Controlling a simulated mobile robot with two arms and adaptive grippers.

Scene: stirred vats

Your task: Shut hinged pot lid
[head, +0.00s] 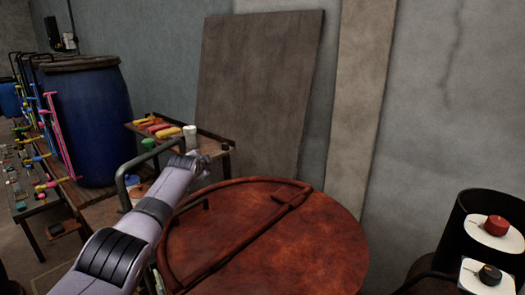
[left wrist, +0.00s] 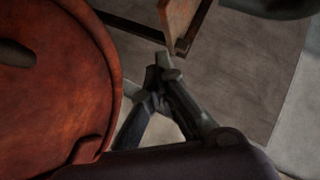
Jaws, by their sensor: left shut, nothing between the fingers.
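A round, rust-red pot top (head: 315,245) fills the lower middle of the head view. Its hinged lid (head: 232,222) is the left part, bounded by a curved rim and a straight bar; it looks flat or nearly flat, and I cannot tell whether a gap remains. In the left wrist view the rusty lid (left wrist: 60,75) is at left, with a dark handle (left wrist: 14,53) on it. My left gripper (head: 203,160) is shut and empty, beyond the lid's far left edge and apart from it; its fingertips (left wrist: 161,62) meet in the wrist view. My right gripper is out of view.
A small wooden table (head: 219,147) with coloured items stands just beyond my left gripper. A blue barrel (head: 85,125) and tool racks are at left. A dark cylinder (head: 485,215) with red and black knobs is at right. A large board (head: 258,95) leans on the wall.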

